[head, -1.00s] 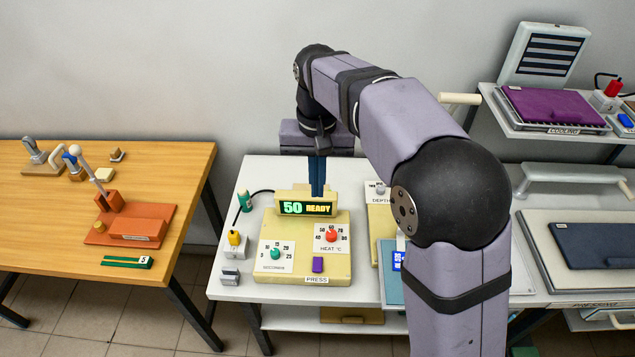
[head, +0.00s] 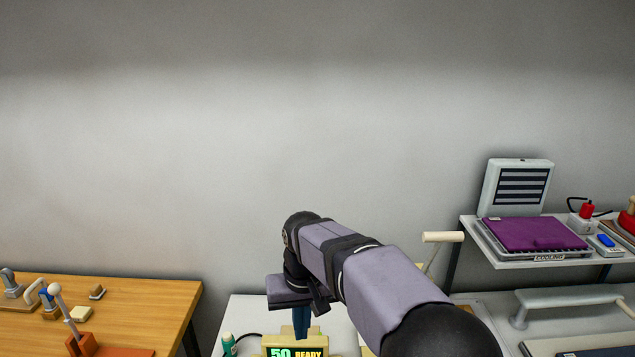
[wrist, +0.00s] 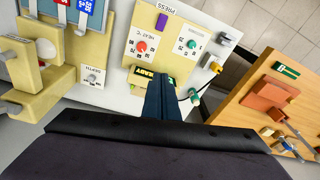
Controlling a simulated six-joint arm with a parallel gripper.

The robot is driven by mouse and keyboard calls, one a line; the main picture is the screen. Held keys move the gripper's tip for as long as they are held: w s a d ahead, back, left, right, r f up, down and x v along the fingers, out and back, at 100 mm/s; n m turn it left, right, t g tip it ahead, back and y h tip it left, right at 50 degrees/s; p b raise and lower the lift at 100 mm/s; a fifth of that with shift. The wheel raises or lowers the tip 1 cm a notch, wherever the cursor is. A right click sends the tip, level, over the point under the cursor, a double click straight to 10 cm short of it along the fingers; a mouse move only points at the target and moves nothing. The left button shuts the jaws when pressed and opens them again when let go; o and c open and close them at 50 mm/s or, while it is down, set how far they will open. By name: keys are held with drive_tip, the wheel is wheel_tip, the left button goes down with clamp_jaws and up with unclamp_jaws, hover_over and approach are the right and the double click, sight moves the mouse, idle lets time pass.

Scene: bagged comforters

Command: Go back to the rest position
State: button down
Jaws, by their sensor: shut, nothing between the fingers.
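In the wrist view, the closed fingers (wrist: 160,97) reach over the edge of the display. The display (head: 294,351) reads 50 READY and shows only its top part in the head view. In the wrist view the press control box (wrist: 163,48) shows a red heat knob (wrist: 141,46), a green seconds knob (wrist: 192,43) and a purple button (wrist: 162,21). Whether the fingers touch the display cannot be told.
A wooden table (head: 140,300) with an orange lever device (head: 90,345) stands at left. At right, a shelf holds a purple folded piece (head: 535,234) on a cooling rack, a grey vented unit (head: 516,188) and a red button (head: 587,210). The wall area above my arm is clear.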

drive_tip(key=s+d+f+n+g, duration=0.1)
drive_tip(key=s+d+f, duration=0.6)
drive_tip(key=s+f, duration=0.5)
drive_tip(key=s+d+m, duration=0.3)
drive_tip(key=s+d, duration=0.6)
drive_tip(key=d, duration=0.2)
drive_tip(key=shift+s+d+r+h, duration=0.2)
drive_tip(key=shift+s+r+h, duration=0.1)
drive_tip(key=shift+s+r, duration=0.05)
